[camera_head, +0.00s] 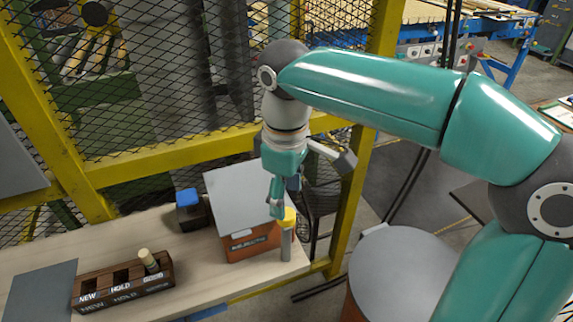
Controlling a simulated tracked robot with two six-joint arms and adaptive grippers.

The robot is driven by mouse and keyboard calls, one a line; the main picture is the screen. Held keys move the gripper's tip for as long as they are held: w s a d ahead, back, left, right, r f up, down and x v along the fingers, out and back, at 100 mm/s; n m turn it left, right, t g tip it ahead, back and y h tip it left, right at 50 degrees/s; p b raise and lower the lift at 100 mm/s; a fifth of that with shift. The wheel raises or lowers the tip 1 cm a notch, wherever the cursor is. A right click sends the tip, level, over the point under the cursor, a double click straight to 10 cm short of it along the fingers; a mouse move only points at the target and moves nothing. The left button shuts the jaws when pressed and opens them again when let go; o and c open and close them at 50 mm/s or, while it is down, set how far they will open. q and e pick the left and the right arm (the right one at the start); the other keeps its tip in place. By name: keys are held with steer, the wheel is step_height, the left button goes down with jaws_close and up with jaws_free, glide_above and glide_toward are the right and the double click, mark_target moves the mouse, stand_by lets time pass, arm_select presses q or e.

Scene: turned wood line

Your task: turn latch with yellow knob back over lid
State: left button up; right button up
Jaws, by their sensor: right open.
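A yellow knob (289,214) sits on top of a grey upright post (286,246) at the front right corner of an orange box. The box's grey lid (240,199) lies over it, with a label on the front face. My right gripper (278,205) is open and points down at the knob. One finger overlaps the knob's left edge in the picture; I cannot tell whether it touches. The latch's arm is hidden behind the gripper or too small to make out. My left gripper is out of view.
A wooden rack (123,282) marked NEW and HOLD holds a pale peg (149,260). A blue-topped dark block (189,208) stands left of the box. A yellow-framed mesh fence (180,160) rises behind the bench (215,280). A grey-topped drum (400,265) stands to the right.

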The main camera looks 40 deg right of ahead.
step_height(320, 180, up, 7)
steer(key=shift+r, duration=0.2)
stand_by(0.6)
